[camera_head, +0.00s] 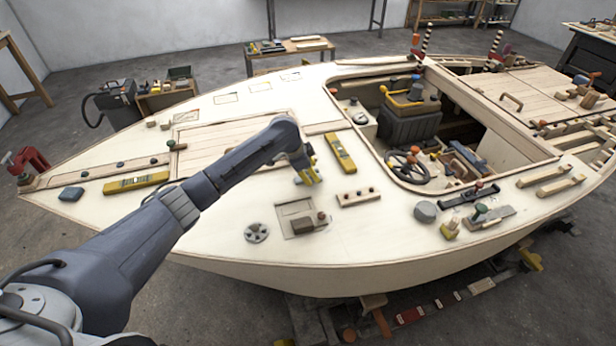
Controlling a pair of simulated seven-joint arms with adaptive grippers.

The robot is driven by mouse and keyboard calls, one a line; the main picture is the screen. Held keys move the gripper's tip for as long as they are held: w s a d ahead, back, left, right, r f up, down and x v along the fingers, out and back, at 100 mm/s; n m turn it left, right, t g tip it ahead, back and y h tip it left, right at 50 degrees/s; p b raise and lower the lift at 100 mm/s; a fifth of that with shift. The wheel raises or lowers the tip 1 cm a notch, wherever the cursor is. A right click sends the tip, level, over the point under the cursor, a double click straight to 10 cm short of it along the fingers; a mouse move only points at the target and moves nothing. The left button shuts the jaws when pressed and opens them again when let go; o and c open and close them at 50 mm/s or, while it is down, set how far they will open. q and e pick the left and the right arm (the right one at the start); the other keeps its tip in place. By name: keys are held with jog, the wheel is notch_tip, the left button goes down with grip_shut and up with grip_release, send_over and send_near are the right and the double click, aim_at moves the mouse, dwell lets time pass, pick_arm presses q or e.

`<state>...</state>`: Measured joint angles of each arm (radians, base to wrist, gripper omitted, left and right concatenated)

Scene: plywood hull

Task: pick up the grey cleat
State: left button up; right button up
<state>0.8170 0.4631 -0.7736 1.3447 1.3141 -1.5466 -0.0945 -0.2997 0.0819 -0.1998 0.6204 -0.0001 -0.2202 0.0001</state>
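A long dark grey piece with raised ends (470,196) lies on the pale deck right of centre and looks most like the cleat. A flatter grey piece (492,217) with a green-topped knob lies just in front of it; I cannot tell for certain which one is the cleat. My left gripper (307,177), with yellow fingertips, hangs over the middle of the deck, well to the left of both pieces. Its fingers are too small to show whether they are apart. No held object shows. My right gripper is not in view.
A yellow level (341,153) lies right beside my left gripper. A wooden block with pegs (358,197), a grey disc (425,211) and a yellow-based knob (450,229) lie towards the grey pieces. The open cockpit, with a steering wheel (407,169), lies behind them.

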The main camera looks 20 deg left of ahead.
pick_arm(q)
jog(key=shift+f, duration=0.1)
jog(key=shift+c, duration=0.4)
grip_shut()
notch_tip(320, 180, up, 20)
dwell(0.9)
